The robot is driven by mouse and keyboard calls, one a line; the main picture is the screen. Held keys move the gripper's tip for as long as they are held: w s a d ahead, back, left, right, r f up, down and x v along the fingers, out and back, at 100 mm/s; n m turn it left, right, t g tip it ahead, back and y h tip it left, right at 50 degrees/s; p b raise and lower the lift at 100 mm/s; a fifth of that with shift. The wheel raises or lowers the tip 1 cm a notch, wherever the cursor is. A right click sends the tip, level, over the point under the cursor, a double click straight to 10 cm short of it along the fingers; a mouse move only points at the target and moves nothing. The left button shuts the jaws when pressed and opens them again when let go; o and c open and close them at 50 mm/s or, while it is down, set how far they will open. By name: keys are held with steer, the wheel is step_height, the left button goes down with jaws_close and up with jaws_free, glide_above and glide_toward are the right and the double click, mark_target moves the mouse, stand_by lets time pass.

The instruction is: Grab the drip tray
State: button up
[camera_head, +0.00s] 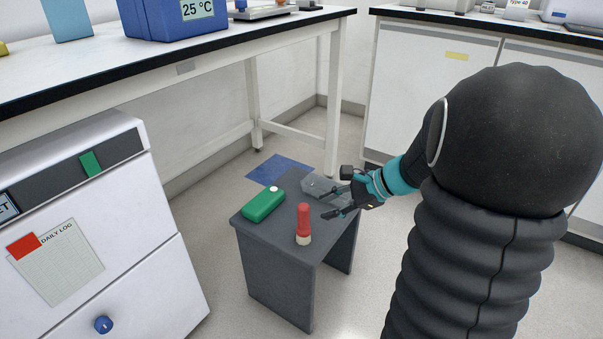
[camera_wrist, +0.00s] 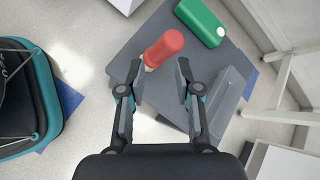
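A grey, shallow object that looks like the drip tray (camera_head: 318,186) lies on the small dark grey table (camera_head: 270,236), near its back right edge. In the wrist view the tray (camera_wrist: 230,96) is just right of the right finger, partly covered by it. My gripper (camera_head: 338,203) is open and empty at the table's right side, with its fingers pointing left over the tabletop, close to the tray. In the wrist view my gripper (camera_wrist: 158,76) has its two fingers spread well apart, with bare tabletop between them. I cannot tell whether a finger touches the tray.
A red bottle (camera_head: 303,222) with a pale end stands at the table's front; in the wrist view it lies just beyond the fingertips. A green box (camera_head: 264,206) is at the left. A white cabinet (camera_head: 120,230) stands left, and a workbench (camera_head: 200,68) behind.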

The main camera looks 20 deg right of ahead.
steer(key=w+d+f+m+t, duration=0.3)
steer(key=d+m, duration=0.1)
steer(key=d, duration=0.3)
steer(key=w+d+f+m+t, duration=0.2)
steer(key=d+f+m, duration=0.25)
steer(key=d, duration=0.25)
steer(key=x, duration=0.4)
steer(key=b+x, duration=0.1)
steer(key=x, duration=0.4)
steer(key=b+x, duration=0.1)
steer(key=x, duration=0.3)
steer(key=shift+w+a+r, duration=0.1)
steer(key=shift+w+r, duration=0.2)
steer(key=shift+w, duration=0.15)
steer(key=shift+c, duration=0.2)
jaws_close()
